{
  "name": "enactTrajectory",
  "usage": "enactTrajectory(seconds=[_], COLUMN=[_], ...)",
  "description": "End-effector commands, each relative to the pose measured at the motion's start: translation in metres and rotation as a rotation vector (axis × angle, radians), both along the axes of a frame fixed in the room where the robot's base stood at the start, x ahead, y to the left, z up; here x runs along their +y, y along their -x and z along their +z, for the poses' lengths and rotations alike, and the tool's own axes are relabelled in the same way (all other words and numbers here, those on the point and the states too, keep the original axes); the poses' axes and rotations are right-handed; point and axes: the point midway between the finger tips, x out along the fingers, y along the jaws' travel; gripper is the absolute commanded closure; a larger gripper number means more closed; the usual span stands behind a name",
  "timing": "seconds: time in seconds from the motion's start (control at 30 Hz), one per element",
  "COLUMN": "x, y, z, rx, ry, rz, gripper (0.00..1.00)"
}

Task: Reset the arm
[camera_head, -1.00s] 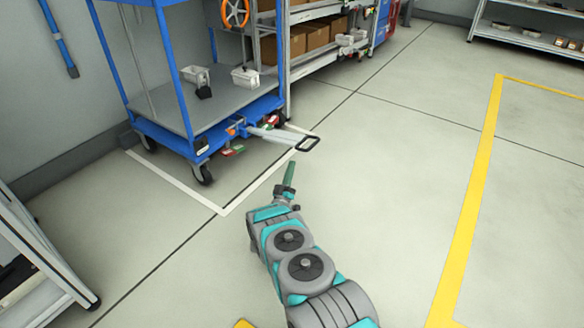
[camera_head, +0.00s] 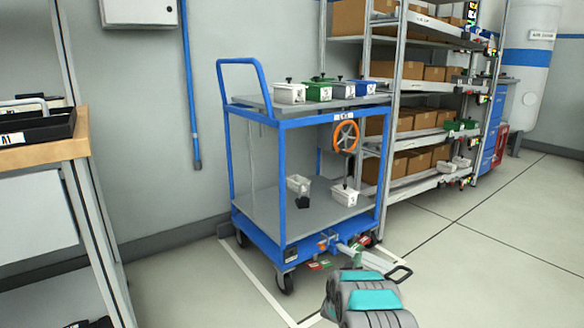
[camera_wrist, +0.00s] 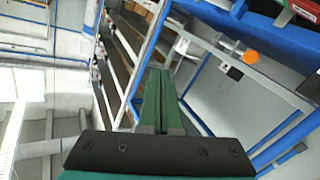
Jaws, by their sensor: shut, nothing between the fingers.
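My gripper (camera_wrist: 158,80) shows in the wrist view as two green fingers pressed together, with nothing between them. In the head view only part of my arm (camera_head: 365,300) shows at the bottom edge, in front of the cart's tow handle. My gripper itself is not visible there. The blue cart (camera_head: 302,252) stands ahead against the wall. In the wrist view blue frame bars (camera_wrist: 284,138) appear tilted beyond the fingers.
Shelving (camera_head: 393,120) with cardboard boxes stands right of the cart. A wooden-topped bench (camera_head: 70,150) is at the left. Small bins (camera_head: 290,94) sit on the cart's top. The cart's tow handle (camera_head: 397,274) juts out. Floor at the right (camera_head: 480,240) is clear.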

Motion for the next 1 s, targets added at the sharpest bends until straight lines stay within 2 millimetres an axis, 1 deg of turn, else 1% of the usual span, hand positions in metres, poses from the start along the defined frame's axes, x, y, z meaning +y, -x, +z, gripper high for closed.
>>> enactTrajectory(seconds=[0.03, 0.13, 0.23, 0.37, 0.47, 0.67, 0.77, 0.8, 0.87, 0.97, 1.0], x=[0.007, 0.022, 0.038, 0.057, 0.072, 0.097, 0.108, 0.112, 0.117, 0.124, 0.126], y=[-0.001, 0.002, 0.01, 0.028, 0.046, 0.098, 0.13, 0.145, 0.166, 0.206, 0.223], z=[0.017, 0.037, 0.058, 0.081, 0.1, 0.136, 0.152, 0.157, 0.168, 0.182, 0.186], rx=[0.025, 0.091, 0.158, 0.255, 0.327, 0.483, 0.566, 0.603, 0.649, 0.735, 0.772], ry=[-0.032, -0.096, -0.157, -0.229, -0.278, -0.363, -0.398, -0.411, -0.43, -0.456, -0.465], rz=[0.022, 0.069, 0.112, 0.165, 0.202, 0.263, 0.285, 0.293, 0.302, 0.313, 0.315], gripper=[1.0, 1.0, 1.0, 1.0, 1.0, 1.0, 1.0, 1.0, 1.0, 1.0, 1.0])
